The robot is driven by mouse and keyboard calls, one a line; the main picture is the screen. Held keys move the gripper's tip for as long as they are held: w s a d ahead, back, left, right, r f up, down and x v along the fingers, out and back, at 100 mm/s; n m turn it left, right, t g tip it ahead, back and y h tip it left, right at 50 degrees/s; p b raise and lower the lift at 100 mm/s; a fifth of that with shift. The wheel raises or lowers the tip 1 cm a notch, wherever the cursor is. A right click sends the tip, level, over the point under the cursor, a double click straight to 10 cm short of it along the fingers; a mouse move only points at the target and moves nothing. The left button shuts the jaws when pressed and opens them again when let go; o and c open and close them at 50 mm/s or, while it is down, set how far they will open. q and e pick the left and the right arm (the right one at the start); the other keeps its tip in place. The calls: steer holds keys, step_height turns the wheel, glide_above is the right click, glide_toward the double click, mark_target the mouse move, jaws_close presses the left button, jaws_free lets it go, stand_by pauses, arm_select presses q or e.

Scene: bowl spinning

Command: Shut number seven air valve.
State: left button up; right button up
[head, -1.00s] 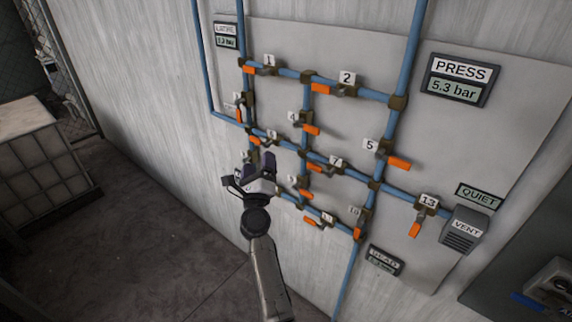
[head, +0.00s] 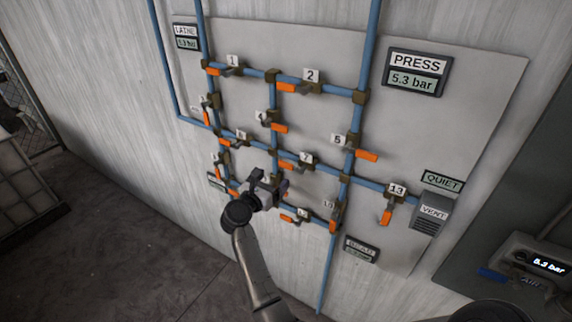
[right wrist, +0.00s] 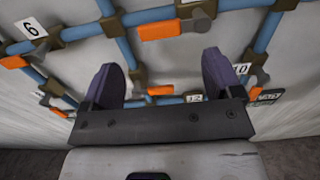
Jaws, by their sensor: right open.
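The number seven valve, with its label 7 (head: 306,158), sits on the middle blue pipe run in the head view. Its orange handle (head: 287,165) lies roughly along the pipe, to the left of the label. In the right wrist view, the orange handle (right wrist: 160,31) at top centre appears to be this one; its number is not readable there. My right gripper (head: 270,180) is open and empty just below and left of the valve, partly covering the valves behind it. Its two fingers (right wrist: 163,80) point toward the panel, with the handle beyond and above them. My left gripper is not in view.
Other orange-handled valves crowd around, including 6 (head: 241,136), 4 (head: 262,117), 12 (head: 303,213) and 10 (head: 329,205). The PRESS gauge (head: 416,75) reads 5.3 bar. The vent (head: 431,213) is at right beside valve 13 (head: 397,190).

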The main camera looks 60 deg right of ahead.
mark_target(285, 166)
steer(key=d+p, duration=0.1)
steer(key=d, duration=0.6)
steer(key=shift+d, duration=0.85)
